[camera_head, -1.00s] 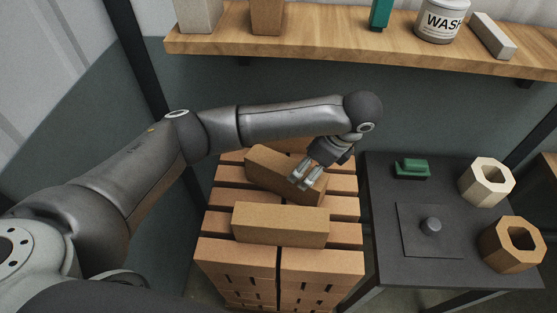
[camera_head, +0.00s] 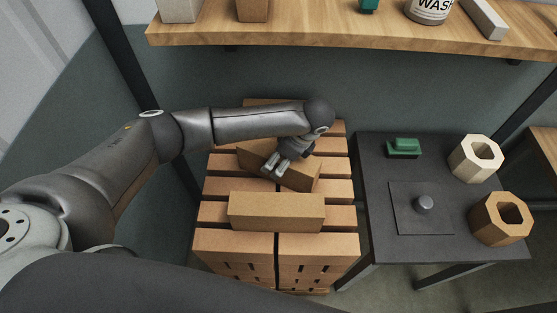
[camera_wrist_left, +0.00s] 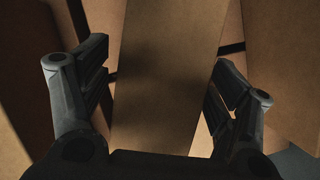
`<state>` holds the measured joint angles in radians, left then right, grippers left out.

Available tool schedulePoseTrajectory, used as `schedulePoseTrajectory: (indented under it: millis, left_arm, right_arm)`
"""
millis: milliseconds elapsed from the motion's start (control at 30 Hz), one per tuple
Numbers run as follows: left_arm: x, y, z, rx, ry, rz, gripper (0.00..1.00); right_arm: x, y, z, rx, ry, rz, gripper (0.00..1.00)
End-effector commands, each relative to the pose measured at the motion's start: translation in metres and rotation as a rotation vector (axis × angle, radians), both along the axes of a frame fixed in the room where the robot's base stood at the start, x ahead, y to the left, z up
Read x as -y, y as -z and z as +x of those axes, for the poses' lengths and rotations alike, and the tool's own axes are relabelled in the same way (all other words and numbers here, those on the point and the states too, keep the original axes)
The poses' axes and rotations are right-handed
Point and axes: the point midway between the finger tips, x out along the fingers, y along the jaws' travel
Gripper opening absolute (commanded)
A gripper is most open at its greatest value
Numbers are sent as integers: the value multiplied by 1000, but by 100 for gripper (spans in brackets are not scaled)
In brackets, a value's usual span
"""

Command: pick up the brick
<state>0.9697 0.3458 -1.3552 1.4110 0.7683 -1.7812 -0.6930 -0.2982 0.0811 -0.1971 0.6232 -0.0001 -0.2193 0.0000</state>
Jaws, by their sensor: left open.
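The rear brick (camera_head: 303,178) lies at a slant, and the front brick (camera_head: 277,211) lies nearly square to the stack's front edge. My left gripper (camera_head: 273,168) is over the middle of the rear brick and hides part of it. In the left wrist view the open fingers (camera_wrist_left: 160,85) stand on either side of a brick (camera_wrist_left: 168,60), with a gap on each side. My right gripper is not in view.
The stack (camera_head: 235,243) has gaps between its rows. A dark table (camera_head: 375,200) at the right holds a green block (camera_head: 403,148), a grey knob (camera_head: 423,204) and two hexagonal rings (camera_head: 476,158). A wooden shelf (camera_head: 330,35) overhangs the back.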

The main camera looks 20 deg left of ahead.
Motion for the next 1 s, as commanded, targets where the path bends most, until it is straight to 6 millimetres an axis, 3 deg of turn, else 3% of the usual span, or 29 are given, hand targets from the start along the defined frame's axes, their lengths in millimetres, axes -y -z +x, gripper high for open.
schedulePoseTrajectory:
  millis: [133, 333, 900, 1000]
  left_arm:
    - [-3, 8, 0, 0, 1, 1, 82]
    - [-3, 8, 0, 1, 1, 1, 80]
    - [-3, 8, 0, 1, 1, 0, 6]
    - [-3, 8, 0, 0, 1, 0, 0]
  right_arm:
    - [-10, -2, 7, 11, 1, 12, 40]
    - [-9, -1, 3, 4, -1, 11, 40]
    - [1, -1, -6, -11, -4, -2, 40]
    - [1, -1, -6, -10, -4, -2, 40]
